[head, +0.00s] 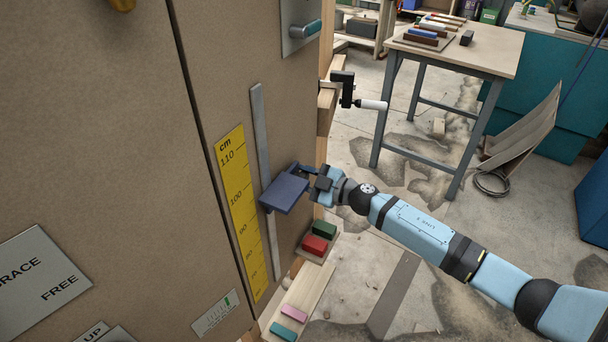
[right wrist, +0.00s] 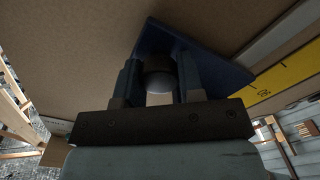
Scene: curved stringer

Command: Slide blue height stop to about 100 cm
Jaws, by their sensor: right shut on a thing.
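The blue height stop (head: 284,193) is a flat dark-blue plate on a vertical grey metal rail (head: 259,130) on the brown panel. Its near edge shows close to the 100 mark of the yellow cm scale (head: 237,200); the exact reading cannot be told from this angle. My right gripper (head: 311,178) is at the right side of the stop. In the right wrist view its two fingers (right wrist: 158,82) are shut around a rounded grey knob (right wrist: 158,62) in front of the blue stop (right wrist: 215,60). My left gripper is not in view.
A black clamp with a white handle (head: 371,104) sticks out from the panel's edge above my right gripper. Red and green blocks (head: 316,244) lie on a low ledge below. A workbench (head: 470,50) stands at the back right. Open floor lies beneath my arm.

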